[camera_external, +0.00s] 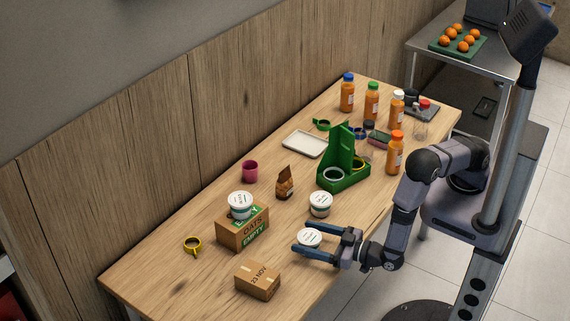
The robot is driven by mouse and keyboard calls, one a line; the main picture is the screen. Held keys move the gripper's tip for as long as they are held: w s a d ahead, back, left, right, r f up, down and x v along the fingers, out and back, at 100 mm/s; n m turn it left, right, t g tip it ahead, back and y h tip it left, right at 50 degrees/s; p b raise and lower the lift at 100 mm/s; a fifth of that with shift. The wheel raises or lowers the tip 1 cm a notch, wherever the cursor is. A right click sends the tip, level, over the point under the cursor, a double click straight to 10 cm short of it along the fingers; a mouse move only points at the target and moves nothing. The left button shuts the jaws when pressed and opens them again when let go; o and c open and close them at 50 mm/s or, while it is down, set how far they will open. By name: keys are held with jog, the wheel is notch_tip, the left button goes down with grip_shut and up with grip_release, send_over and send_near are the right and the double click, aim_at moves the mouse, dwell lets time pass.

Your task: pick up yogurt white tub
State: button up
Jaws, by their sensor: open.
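Several white yogurt tubs are in view. One white tub (309,237) is near the table's front edge, beside my gripper's fingers. My gripper (312,239) is open, with blue fingers pointing left, one on the far side and one on the near side of this tub. Whether the fingers touch it cannot be told. A second white tub (320,205) stands a little behind it, in front of the green stand. The lower part of the tub at my gripper is partly hidden.
A small cardboard box (257,281) lies at the front left. Orange bottles (395,155) stand at the right. The left table end is clear.

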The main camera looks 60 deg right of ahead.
aim_at(309, 236)
jog(key=c, duration=1.1)
jog(key=shift+o, duration=0.2)
jog(key=shift+r, duration=0.1)
jog(key=shift+r, duration=4.9)
jog(key=shift+f+b, duration=0.15)
jog(key=shift+b, duration=0.15)
